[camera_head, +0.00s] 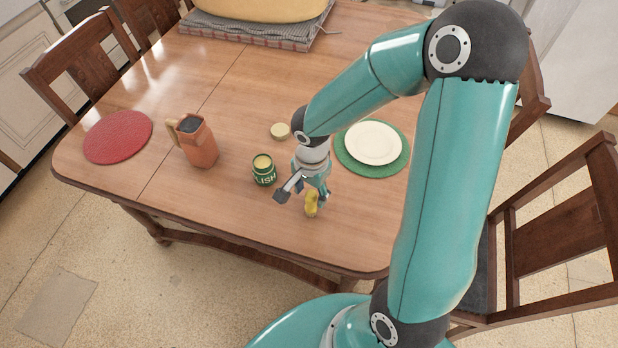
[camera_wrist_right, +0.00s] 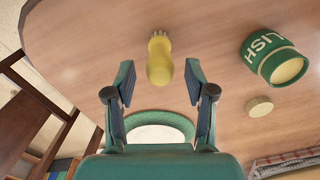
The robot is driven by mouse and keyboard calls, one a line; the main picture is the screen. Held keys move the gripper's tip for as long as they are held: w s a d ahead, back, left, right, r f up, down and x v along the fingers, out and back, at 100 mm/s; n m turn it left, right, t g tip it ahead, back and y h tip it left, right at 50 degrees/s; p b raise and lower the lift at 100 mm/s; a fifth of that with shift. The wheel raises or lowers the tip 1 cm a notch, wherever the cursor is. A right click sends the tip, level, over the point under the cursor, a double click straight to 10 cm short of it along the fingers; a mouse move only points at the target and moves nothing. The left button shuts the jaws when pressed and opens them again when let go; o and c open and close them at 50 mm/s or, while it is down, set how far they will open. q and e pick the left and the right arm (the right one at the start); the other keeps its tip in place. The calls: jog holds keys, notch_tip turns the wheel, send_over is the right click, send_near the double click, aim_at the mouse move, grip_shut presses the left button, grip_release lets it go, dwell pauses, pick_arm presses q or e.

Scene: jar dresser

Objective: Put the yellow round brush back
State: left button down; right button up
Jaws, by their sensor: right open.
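The yellow round brush (camera_head: 311,203) is on the wooden table near its front edge; it also shows in the right wrist view (camera_wrist_right: 159,60), with pale bristles at one end. My right gripper (camera_head: 298,196) is open beside the brush; in the right wrist view its open fingers (camera_wrist_right: 158,84) stand to either side of the brush's rounded end, holding nothing. A green jar (camera_head: 264,171) with a cream top and the letters "LISH" stands left of the gripper, and it also shows in the right wrist view (camera_wrist_right: 272,58). My left gripper is not in view.
A small round lid (camera_head: 280,130) lies behind the jar. A white plate (camera_head: 373,143) on a green mat (camera_head: 341,150) is to the right. A terracotta jug (camera_head: 198,143) and a red mat (camera_head: 118,137) are to the left. Wooden chairs (camera_head: 560,230) stand around the table.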

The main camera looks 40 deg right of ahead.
notch_tip(320, 180, up, 6)
jog(key=shift+f, duration=0.2)
dwell(0.4)
jog(key=shift+f, duration=0.1)
